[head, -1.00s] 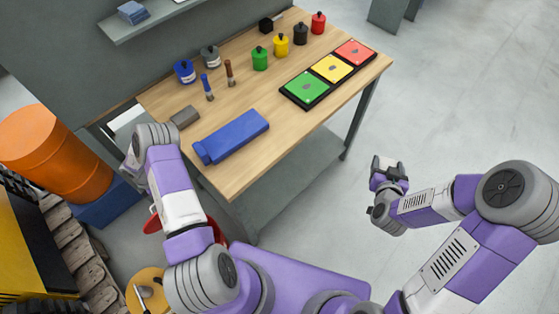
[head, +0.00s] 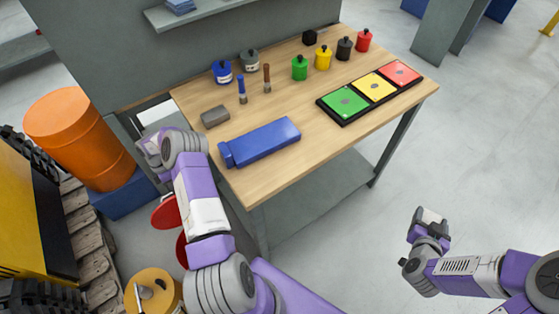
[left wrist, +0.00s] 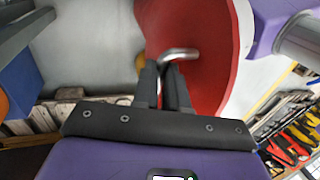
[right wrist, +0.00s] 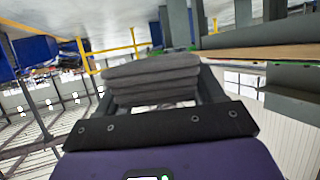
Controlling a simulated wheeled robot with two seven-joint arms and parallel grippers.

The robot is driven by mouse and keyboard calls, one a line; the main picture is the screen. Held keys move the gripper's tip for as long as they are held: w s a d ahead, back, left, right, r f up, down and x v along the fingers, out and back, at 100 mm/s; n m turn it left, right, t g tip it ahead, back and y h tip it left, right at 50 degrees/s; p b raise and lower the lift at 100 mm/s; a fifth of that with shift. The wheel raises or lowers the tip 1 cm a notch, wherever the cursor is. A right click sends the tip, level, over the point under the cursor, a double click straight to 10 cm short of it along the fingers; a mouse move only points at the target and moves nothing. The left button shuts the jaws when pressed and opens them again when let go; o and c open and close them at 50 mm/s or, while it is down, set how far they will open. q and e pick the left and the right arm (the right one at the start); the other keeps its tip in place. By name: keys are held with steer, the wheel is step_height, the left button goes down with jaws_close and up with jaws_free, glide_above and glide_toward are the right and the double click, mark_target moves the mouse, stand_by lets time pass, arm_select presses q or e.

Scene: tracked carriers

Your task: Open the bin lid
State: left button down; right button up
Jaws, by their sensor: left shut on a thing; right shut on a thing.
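The red bin lid (left wrist: 212,60) fills the upper middle of the left wrist view, with a bent metal handle (left wrist: 180,53) on it. My left gripper (left wrist: 168,70) is shut on this handle. In the head view two red parts show low beside my left arm: a rounded one (head: 165,212) and a smaller one (head: 181,250). I cannot tell how far the lid is raised. My left fingers are hidden there. My right gripper (head: 431,216) is shut on a grey folded cloth (right wrist: 150,80), held over the floor away from the bin.
The workbench (head: 300,180) holds paint pots, a blue case (head: 262,142), a grey block (head: 215,116) and a coloured tray (head: 372,97). An orange drum (head: 80,135) stands at left. A yellow round thing (head: 153,290) is bottom left. Floor on the right is clear.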

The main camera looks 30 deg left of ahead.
arm_select(q)
steer(key=shift+w+d+f, duration=0.25)
steer(key=shift+d, duration=0.05)
steer(key=c, duration=1.2)
jaws_free()
steer(key=shift+a, duration=0.1)
steer(key=shift+o, duration=0.2)
steer(key=shift+r, duration=0.15)
